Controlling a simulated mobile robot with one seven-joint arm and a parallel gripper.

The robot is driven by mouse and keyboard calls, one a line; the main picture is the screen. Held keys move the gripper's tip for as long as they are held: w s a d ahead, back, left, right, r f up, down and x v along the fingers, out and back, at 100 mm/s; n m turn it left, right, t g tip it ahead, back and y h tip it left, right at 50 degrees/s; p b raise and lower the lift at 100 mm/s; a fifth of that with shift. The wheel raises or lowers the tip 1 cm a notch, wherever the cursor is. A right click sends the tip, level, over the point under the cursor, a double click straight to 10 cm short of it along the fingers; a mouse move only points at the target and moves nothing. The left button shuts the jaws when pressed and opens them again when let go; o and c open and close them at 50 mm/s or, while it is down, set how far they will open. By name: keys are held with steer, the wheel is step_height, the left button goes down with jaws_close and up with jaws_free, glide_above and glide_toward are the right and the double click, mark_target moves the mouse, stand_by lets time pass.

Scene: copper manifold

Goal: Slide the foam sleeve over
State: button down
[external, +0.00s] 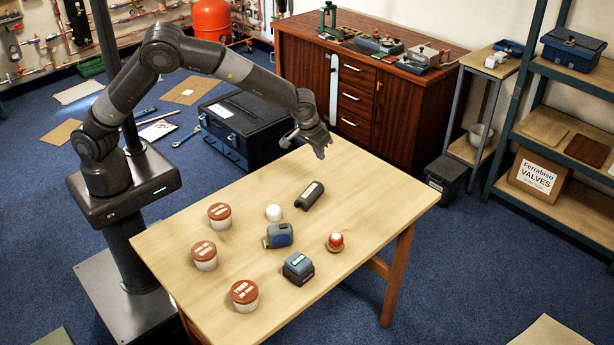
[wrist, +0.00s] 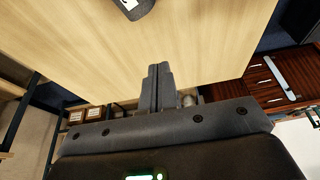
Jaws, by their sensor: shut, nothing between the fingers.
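The foam sleeve (external: 310,195) looks like a dark grey cylinder with a white label. It lies on its side on the wooden table, toward the back. Part of it also shows at the top edge of the wrist view (wrist: 138,8). My gripper (external: 321,152) is above the back edge of the table, higher than the sleeve and apart from it. In the wrist view its fingers (wrist: 158,72) are together, with nothing between them. I cannot tell which object the sleeve fits over.
The table (external: 380,205) also holds three lidded tubs (external: 219,214), a white round piece (external: 273,212), a blue-grey tape measure (external: 279,235), a blue-grey device (external: 298,267) and a red-and-white knob-like piece (external: 335,241). The table's right part is clear. A dark toolbox (external: 240,122) stands behind it.

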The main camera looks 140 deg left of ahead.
steer(key=m+h, duration=0.4)
steer(key=m, duration=1.3)
glide_toward(313, 195)
steer(key=w, duration=0.6)
step_height(313, 195, down, 10)
steer(key=shift+f, duration=0.15)
steer(key=shift+s+r, duration=0.25)
steer(key=shift+s, duration=1.7)
steer(key=shift+s+d, duration=0.15)
steer(key=shift+s, duration=0.95)
